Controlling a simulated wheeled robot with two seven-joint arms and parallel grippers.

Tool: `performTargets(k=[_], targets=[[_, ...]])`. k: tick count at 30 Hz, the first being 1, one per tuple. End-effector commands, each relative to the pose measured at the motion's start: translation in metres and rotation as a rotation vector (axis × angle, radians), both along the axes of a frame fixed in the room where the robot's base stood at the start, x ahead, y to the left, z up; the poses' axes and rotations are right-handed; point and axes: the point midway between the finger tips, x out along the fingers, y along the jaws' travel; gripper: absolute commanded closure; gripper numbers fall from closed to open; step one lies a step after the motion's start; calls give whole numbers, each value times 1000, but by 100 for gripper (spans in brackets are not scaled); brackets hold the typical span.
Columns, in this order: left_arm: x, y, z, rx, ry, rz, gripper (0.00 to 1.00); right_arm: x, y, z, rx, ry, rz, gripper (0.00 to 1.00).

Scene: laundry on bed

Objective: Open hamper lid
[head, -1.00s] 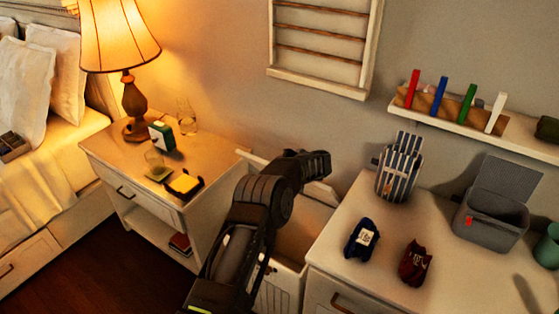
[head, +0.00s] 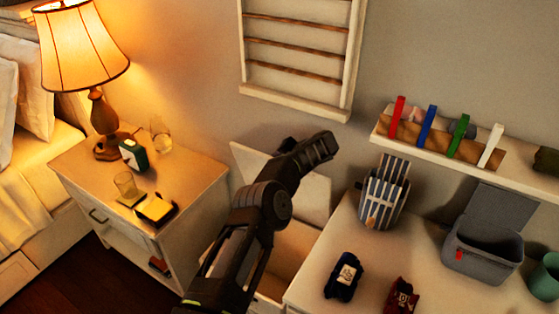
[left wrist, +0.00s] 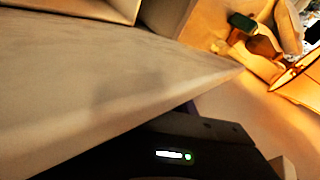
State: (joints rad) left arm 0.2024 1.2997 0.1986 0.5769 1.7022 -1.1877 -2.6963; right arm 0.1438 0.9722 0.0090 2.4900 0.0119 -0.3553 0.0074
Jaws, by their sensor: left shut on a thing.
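The pale hamper (head: 298,243) stands between the nightstand and the dresser, and part of its inside shows. Its lid (head: 313,195) is raised and tilted up toward the wall. My left gripper (head: 322,147) is at the lid's upper edge, shut on the lid; my arm covers the middle of the lid and part of the hamper. In the left wrist view the lid (left wrist: 110,85) fills much of the picture as a broad pale panel, with the dark gripper body (left wrist: 190,150) against its edge. The fingertips are hidden there. My right gripper is not in view.
The nightstand (head: 205,185) with lamp (head: 105,125) and glasses is close on the left. The dresser (head: 375,262) on the right holds a striped holder (head: 382,198), a grey box (head: 482,250) and small pouches. A wall rack (head: 300,82) hangs above the hamper.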

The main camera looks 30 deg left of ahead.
Motion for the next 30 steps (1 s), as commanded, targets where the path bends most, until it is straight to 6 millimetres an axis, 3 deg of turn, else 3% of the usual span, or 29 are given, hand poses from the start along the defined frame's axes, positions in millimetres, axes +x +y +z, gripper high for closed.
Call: performTargets(k=[1,2,9,20,30], targets=[[-1,1,-1,1,5,3,100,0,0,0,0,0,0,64],[-2,1,-1,1,5,3,68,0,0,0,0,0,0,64],[-1,1,-1,0,2,2,50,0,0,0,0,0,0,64],[-1,-4,3,0,1,1,50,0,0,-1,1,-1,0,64],[-10,-38,35,0,1,-1,50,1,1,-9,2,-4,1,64]])
